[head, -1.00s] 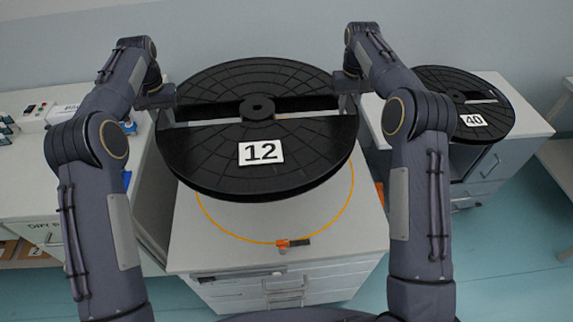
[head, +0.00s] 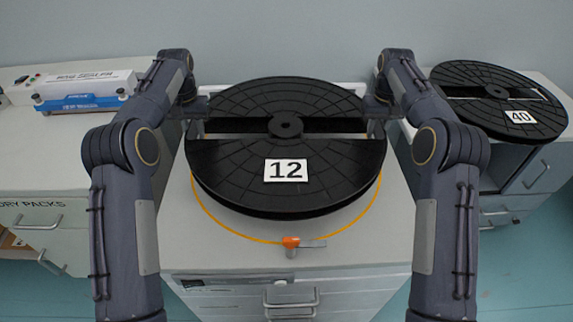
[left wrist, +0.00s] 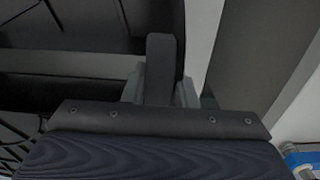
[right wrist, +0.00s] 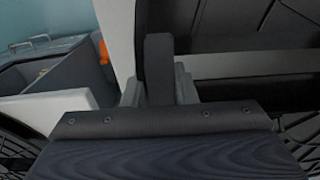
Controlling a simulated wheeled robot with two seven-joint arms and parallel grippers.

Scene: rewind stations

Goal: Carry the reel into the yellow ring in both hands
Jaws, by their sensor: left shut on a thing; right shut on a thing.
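The black reel (head: 240,165) with the label 12 is held level between my two grippers, over the white cabinet top. The yellow ring (head: 240,235) is drawn on that top. Its front arc and sides show around the reel, and the rest is hidden beneath. Whether the reel touches the top cannot be told. My left gripper (head: 195,118) is shut on the reel's left edge; in the left wrist view its fingers (left wrist: 158,85) close on the rim. My right gripper (head: 376,116) is shut on the right edge, also seen in the right wrist view (right wrist: 160,85).
An orange-ended clamp or handle (head: 291,243) lies at the ring's front. Another black reel (head: 500,90), labelled 40, rests on a cabinet at the right. A blue and white sealer (head: 85,95) stands on the left counter (head: 40,160). The wall is close behind.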

